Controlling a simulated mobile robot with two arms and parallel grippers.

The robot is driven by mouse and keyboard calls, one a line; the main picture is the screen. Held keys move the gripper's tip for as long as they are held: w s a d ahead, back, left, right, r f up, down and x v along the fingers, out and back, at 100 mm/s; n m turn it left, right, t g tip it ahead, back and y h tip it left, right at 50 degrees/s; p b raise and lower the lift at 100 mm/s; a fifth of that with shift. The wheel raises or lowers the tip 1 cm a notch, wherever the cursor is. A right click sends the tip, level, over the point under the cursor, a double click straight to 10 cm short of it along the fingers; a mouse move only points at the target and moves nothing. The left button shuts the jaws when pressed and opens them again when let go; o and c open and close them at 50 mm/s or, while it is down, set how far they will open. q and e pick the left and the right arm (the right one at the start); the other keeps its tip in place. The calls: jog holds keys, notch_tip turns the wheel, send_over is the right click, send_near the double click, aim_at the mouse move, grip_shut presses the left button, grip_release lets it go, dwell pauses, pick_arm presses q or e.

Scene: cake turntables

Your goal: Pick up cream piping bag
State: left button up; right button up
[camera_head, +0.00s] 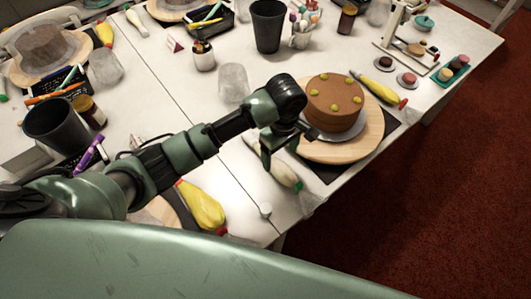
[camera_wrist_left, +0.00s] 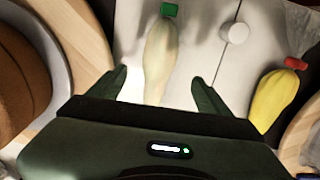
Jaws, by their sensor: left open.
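The cream piping bag (camera_head: 288,176), pale with a green tip, lies on the white table beside the cake turntable. In the left wrist view the cream bag (camera_wrist_left: 161,55) lies between the two finger lines, its green tip at the top. My left gripper (camera_head: 268,155) is over the bag and partly covers it in the head view. Its fingers (camera_wrist_left: 159,84) are open, one on each side of the bag, with nothing held. I cannot tell the exact height above the bag. My right gripper is not in view.
A brown cake (camera_head: 334,106) stands on a wooden turntable (camera_head: 341,153) close by the gripper. A yellow piping bag (camera_head: 203,207) and a small white cylinder (camera_head: 265,210) lie near the table edge. A clear cup (camera_head: 233,82) and black cup (camera_head: 268,25) stand farther back.

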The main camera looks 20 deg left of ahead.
aim_at(280, 164)
pick_arm(q)
jog(key=shift+a+f, duration=0.15)
jog(key=shift+f, duration=0.55)
jog(key=shift+s+d+f, duration=0.1)
jog(key=shift+d+f, duration=0.25)
jog(key=shift+f, duration=0.45)
jog(key=f, duration=0.2)
jog(key=f+p, duration=0.1)
jog(key=shift+w+a+f, duration=0.2)
jog(key=shift+a+f, duration=0.05)
jog(key=shift+f, duration=0.45)
jog(key=c, duration=0.9)
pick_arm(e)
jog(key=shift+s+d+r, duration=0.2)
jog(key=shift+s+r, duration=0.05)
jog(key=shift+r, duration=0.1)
